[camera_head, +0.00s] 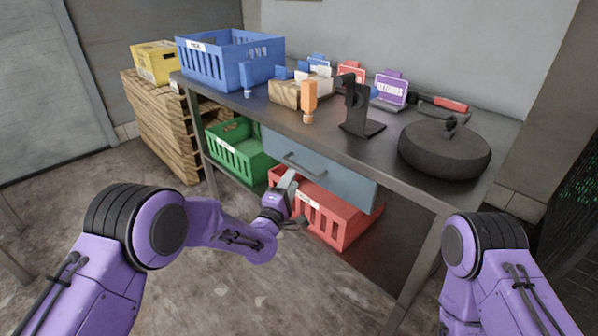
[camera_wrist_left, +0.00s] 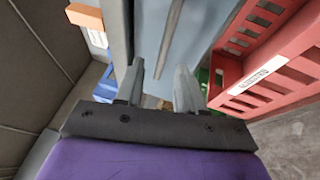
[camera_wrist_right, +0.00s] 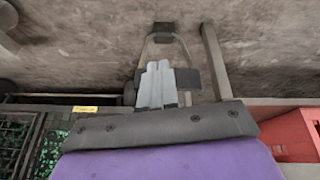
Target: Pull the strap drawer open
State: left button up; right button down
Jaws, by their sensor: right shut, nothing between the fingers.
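The strap drawer (camera_head: 335,179) has a grey-blue front under the table's front edge and looks closed, with no opening visible. Its dark bar handle (camera_head: 303,164) is on the front, left of centre. My left gripper (camera_head: 288,180) is just below and in front of the handle. In the left wrist view its two fingers (camera_wrist_left: 161,84) stand apart. The handle bar (camera_wrist_left: 171,35) runs toward the gap between them; contact cannot be told. The drawer front (camera_wrist_left: 150,30) fills the view behind. My right gripper (camera_wrist_right: 160,82) is shut and empty, its fingers together; it is hidden in the head view.
The tabletop (camera_head: 400,125) carries a blue crate (camera_head: 232,62), a black stand (camera_head: 360,110) and a round dark object (camera_head: 444,150). A table leg (camera_head: 418,258) is at the right.

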aim_at(299, 168)
pick_arm(q)
jog(key=x, duration=0.7)
jog(key=shift+f+b, duration=0.25)
jog(key=shift+b, duration=0.05)
grip_shut()
